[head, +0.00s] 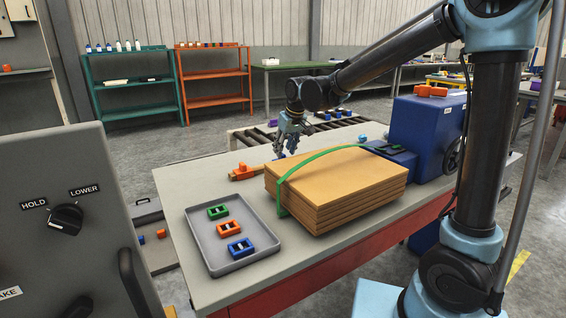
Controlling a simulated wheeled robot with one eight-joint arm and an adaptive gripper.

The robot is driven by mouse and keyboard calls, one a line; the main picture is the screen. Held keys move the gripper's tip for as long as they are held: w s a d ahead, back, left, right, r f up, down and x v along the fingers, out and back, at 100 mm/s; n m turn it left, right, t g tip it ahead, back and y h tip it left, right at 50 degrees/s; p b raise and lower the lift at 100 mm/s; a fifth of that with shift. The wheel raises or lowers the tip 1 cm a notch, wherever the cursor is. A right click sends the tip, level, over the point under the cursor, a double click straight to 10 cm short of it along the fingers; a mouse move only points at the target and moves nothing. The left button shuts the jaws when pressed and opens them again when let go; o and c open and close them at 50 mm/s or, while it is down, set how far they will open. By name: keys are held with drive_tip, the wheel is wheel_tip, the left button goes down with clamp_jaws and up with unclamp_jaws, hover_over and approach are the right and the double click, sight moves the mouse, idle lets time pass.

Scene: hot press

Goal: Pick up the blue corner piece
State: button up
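A grey tray (199,243) lies on the near left of the bench. In it, a blue piece (240,248) with a pale middle sits at the front, in line with an orange piece (227,228) and a green piece (217,212) of similar shape. My gripper (281,153) points down behind the strapped stack, well back from the tray. Its fingertips are small and partly hidden; I cannot tell whether they are open or hold anything.
A stack of brown boards (352,190) with a green strap (309,164) stands between my gripper and the bench's front. An orange-and-tan tool (243,173) lies left of my gripper. A blue machine (429,135) stands at right; a grey control panel (82,260) is at left.

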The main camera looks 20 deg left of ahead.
drive_tip(key=shift+x, duration=1.35)
clamp_jaws()
drive_tip(key=shift+r, duration=0.15)
